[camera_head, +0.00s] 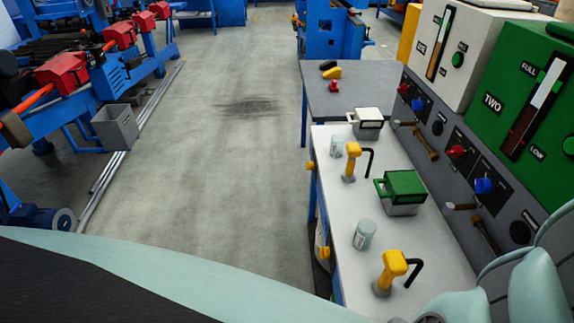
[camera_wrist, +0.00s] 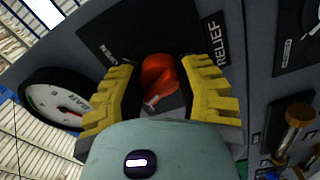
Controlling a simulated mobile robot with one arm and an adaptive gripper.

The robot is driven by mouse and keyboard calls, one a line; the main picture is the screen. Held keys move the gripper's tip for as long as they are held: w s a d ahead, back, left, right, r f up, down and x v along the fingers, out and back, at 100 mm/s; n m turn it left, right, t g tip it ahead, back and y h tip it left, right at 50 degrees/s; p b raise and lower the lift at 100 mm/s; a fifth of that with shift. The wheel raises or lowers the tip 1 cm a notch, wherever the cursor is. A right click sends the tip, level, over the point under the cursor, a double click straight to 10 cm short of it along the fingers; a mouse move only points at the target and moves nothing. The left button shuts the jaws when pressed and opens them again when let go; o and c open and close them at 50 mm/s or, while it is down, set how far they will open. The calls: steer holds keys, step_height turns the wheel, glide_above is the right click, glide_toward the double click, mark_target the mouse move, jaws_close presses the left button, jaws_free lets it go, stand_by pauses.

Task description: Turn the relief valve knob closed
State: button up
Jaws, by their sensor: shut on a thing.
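The relief valve knob (camera_wrist: 160,76) is orange-red and sits on a dark plate beside the word RELIEF in the wrist view. My gripper (camera_wrist: 157,92) has its yellow ridged fingers on either side of the knob and is shut on it. A pale pointer mark shows at the knob's lower edge. In the head view my pale teal arm is at the lower right, and my gripper's fingers do not show there.
A round BAR gauge (camera_wrist: 58,104) is left of the knob, and a brass fitting (camera_wrist: 291,130) is at the right. In the head view, the white bench (camera_head: 345,225) holds yellow-handled tools, jars and a green-topped box (camera_head: 402,188) below the panel (camera_head: 470,160).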

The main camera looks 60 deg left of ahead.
steer(key=shift+n+b, duration=0.5)
steer(key=shift+n, duration=1.1)
jaws_close()
steer(key=o, duration=1.2)
jaws_free()
steer(key=shift+s, duration=0.15)
steer(key=shift+s+a, duration=0.2)
steer(key=shift+s, duration=0.25)
steer(key=shift+v, duration=5.4)
steer(key=shift+w+a, duration=0.1)
steer(key=shift+a, duration=0.05)
